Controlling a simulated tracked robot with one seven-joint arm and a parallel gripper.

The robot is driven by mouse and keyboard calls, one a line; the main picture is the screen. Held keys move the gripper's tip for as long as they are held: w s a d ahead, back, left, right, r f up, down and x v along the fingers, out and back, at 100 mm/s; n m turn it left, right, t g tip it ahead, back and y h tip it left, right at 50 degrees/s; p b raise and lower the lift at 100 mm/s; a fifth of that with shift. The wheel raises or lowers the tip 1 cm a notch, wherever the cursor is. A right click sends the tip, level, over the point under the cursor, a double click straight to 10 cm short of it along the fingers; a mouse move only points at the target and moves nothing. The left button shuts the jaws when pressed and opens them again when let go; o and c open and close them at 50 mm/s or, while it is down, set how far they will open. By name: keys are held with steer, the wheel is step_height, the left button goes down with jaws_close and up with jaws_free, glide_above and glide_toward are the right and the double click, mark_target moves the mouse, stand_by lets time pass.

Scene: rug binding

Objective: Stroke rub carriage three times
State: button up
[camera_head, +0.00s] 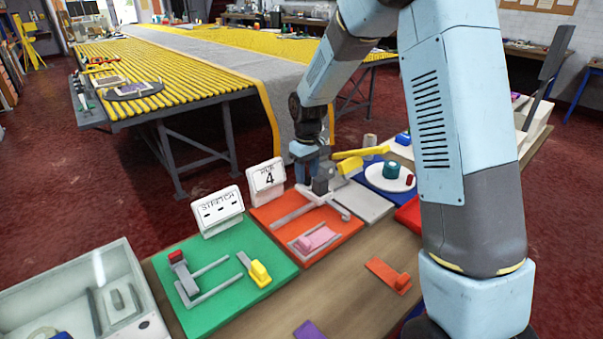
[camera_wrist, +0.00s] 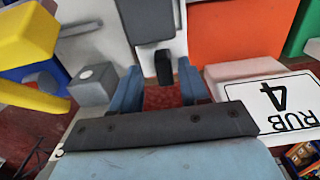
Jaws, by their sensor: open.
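A dark grey block (camera_head: 320,186) stands at the mat's back right. I cannot tell which piece is the rub carriage. My gripper (camera_head: 304,152) hangs at the back edge of the bench, just above the dark block. In the wrist view my gripper (camera_wrist: 158,88) is open, with a small black post (camera_wrist: 163,67) showing between its fingers. I cannot tell whether they touch it. The sign (camera_wrist: 282,103) is close beside the right finger.
A green mat (camera_head: 225,245) with a "STRETCH" sign (camera_head: 217,208) is at left. A light grey board (camera_head: 368,204), yellow pieces (camera_head: 350,164) and a blue mat (camera_head: 372,178) with a white plate lie to the right. An orange piece (camera_head: 388,274) lies in front. A slatted table (camera_head: 190,60) stands behind.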

steer(key=shift+r, duration=0.1)
step_height(320, 180, up, 14)
steer(key=shift+f, duration=0.25)
stand_by(0.5)
steer(key=s+d+r+m+t, duration=0.1)
steer(key=s+d+r+m, duration=0.1)
steer(key=s+d+r, duration=0.45)
steer(key=s+d+r+m+t, duration=0.2)
steer(key=s+d+r, duration=0.2)
steer(key=s, duration=0.5)
steer(key=s+d+m+t, duration=0.1)
steer(key=s+d, duration=0.2)
steer(key=s, duration=0.5)
steer(key=s+d+m+t, duration=0.1)
steer(key=s+d+m, duration=0.1)
steer(key=s, duration=0.6)
steer(key=shift+s+d+t, duration=0.15)
steer(key=shift+d+t, duration=0.15)
steer(key=shift+d, duration=0.5)
